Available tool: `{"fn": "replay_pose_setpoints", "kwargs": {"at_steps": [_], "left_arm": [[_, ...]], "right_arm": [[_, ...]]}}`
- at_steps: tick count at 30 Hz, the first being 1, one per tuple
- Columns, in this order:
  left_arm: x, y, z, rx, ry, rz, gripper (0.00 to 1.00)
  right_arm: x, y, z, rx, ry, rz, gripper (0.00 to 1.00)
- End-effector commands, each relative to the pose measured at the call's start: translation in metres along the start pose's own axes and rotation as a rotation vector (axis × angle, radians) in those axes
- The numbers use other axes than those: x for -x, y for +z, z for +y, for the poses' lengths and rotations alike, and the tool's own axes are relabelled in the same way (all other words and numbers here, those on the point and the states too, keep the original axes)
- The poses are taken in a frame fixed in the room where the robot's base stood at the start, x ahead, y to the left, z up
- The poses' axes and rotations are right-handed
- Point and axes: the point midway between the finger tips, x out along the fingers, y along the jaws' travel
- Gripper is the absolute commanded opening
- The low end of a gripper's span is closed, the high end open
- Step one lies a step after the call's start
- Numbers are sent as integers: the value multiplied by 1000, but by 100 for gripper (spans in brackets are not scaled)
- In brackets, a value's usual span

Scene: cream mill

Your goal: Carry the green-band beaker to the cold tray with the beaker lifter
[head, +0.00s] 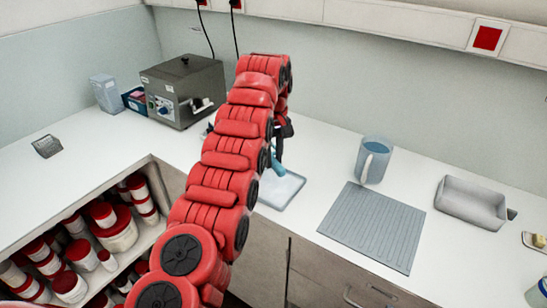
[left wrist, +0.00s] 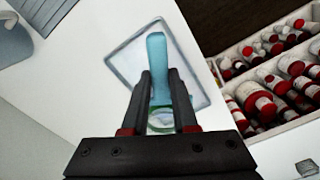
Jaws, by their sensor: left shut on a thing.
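My left gripper (left wrist: 160,82) is shut on the blue beaker lifter (left wrist: 156,50), which shows between and beyond its fingers in the left wrist view. A clear, round glass piece with a green ring (left wrist: 160,125), seemingly the green-band beaker, shows between the fingers, mostly hidden by them. I cannot tell how the lifter sits on it. A shallow pale tray (left wrist: 127,45), seemingly the cold tray, lies behind the lifter in this view. In the head view the lifter (head: 277,166) hangs over or stands at the tray (head: 290,190); my red arm hides much there. My right gripper is out of view.
A blue-grey jug (head: 374,160), a ribbed grey mat (head: 374,226) and a grey metal pan (head: 471,204) are to the right. A metal box appliance (head: 184,90) stands at the back left. Shelves of red-lidded jars (head: 115,228) are below the left counter.

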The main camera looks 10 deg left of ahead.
Motion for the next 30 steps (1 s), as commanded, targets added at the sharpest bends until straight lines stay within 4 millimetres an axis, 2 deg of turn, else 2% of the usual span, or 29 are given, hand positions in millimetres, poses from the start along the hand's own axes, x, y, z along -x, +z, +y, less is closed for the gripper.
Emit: {"fn": "replay_pose_setpoints", "kwargs": {"at_steps": [17, 30], "left_arm": [[-27, 0, 0, 1, 1, 1, 0], [-28, 0, 0, 0, 1, 1, 0]], "right_arm": [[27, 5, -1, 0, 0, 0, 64], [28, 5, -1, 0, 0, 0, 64]]}}
